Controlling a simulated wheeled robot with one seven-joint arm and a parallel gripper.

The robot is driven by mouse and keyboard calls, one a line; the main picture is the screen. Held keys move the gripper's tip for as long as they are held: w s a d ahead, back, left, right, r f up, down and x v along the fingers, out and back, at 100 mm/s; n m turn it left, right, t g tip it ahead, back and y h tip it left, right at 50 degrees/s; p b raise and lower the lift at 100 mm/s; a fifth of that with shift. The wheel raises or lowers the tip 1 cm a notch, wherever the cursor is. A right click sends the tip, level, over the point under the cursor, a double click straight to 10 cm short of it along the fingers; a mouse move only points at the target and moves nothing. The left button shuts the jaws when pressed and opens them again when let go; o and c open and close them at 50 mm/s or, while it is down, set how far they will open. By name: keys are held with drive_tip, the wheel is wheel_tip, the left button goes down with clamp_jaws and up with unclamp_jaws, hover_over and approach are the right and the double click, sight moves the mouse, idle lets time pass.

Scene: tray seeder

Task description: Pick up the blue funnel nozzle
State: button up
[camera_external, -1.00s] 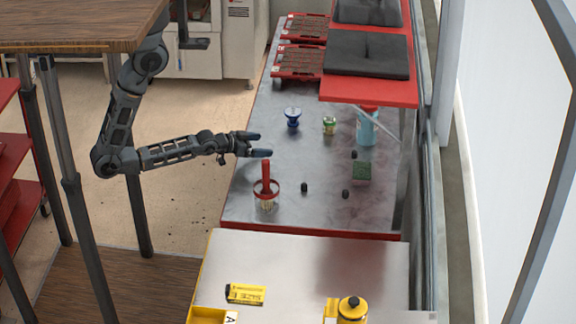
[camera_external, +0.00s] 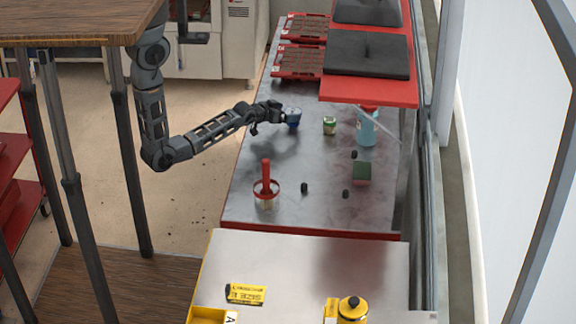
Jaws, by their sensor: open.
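The blue funnel nozzle (camera_external: 293,117) stands on the grey metal bench (camera_external: 262,150), towards its far left part. My gripper (camera_external: 281,113) is right beside it, on its left side, and overlaps its left edge in the picture. The gripper is open. The fingertips are small and partly lost against the nozzle, so I cannot tell whether they touch it or reach around it.
A small green and white cup (camera_external: 329,125) and a light blue bottle (camera_external: 366,128) stand to the nozzle's right. Red seed trays (camera_external: 299,62) lie behind.

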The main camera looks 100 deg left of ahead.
sight(293, 110)
drive_tip(key=shift+x, duration=1.35)
drive_tip(key=shift+c, duration=0.2)
drive_tip(key=c, duration=1)
